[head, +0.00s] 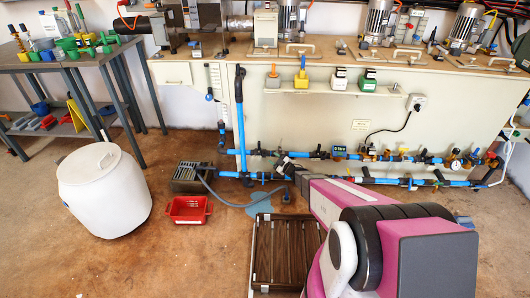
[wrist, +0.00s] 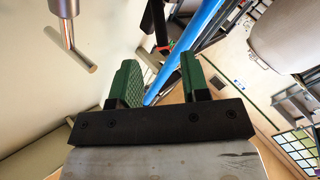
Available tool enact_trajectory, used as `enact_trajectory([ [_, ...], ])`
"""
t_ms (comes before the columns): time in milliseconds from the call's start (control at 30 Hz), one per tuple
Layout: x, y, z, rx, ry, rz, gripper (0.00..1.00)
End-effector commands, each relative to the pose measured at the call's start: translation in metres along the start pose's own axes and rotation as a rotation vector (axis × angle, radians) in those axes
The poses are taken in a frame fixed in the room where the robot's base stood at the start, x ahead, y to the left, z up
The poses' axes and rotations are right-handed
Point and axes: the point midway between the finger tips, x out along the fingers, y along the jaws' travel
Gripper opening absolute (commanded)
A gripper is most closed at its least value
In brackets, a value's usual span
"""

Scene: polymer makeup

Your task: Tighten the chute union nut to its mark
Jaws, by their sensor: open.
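My gripper (wrist: 163,84) is open, with two green ridged finger pads and nothing between them in the wrist view. In the head view my gripper (head: 284,163) is small and dark, close to the blue pipework low in front of the bench. A blue pipe (wrist: 200,30) runs diagonally behind the gap between the fingers. A dark fitting (wrist: 159,28) shows beside it; I cannot tell whether the pipe lies between the pads. I cannot make out the chute union nut or its mark in either view.
The horizontal blue pipes (head: 325,155) with valves run along the bench (head: 300,115). A grey box with a hose (head: 187,177), red crate (head: 188,209), water puddle (head: 262,203) and slatted dark tray (head: 262,262) are on the floor. A white drum (head: 103,190) stands left.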

Motion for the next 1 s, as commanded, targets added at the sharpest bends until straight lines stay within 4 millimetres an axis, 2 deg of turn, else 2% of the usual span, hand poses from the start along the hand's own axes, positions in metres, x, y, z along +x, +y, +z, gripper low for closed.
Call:
enact_trajectory([
  [300, 0.057, 0.001, 0.002, 0.000, 0.000, 0.000, 0.42],
  [433, 0.076, 0.000, 0.002, 0.000, 0.000, -0.001, 0.42],
  [600, 0.087, 0.000, 0.001, 0.000, -0.002, 0.000, 0.42],
  [833, 0.087, 0.000, 0.001, 0.000, -0.002, 0.000, 0.42],
  [867, 0.087, 0.000, 0.001, 0.001, -0.002, 0.000, 0.36],
  [900, 0.087, 0.000, 0.001, 0.000, -0.002, 0.000, 0.23],
  [967, 0.087, 0.000, 0.001, 0.000, -0.002, 0.000, 0.03],
  [1000, 0.087, 0.000, 0.001, 0.000, -0.002, 0.000, 0.00],
])
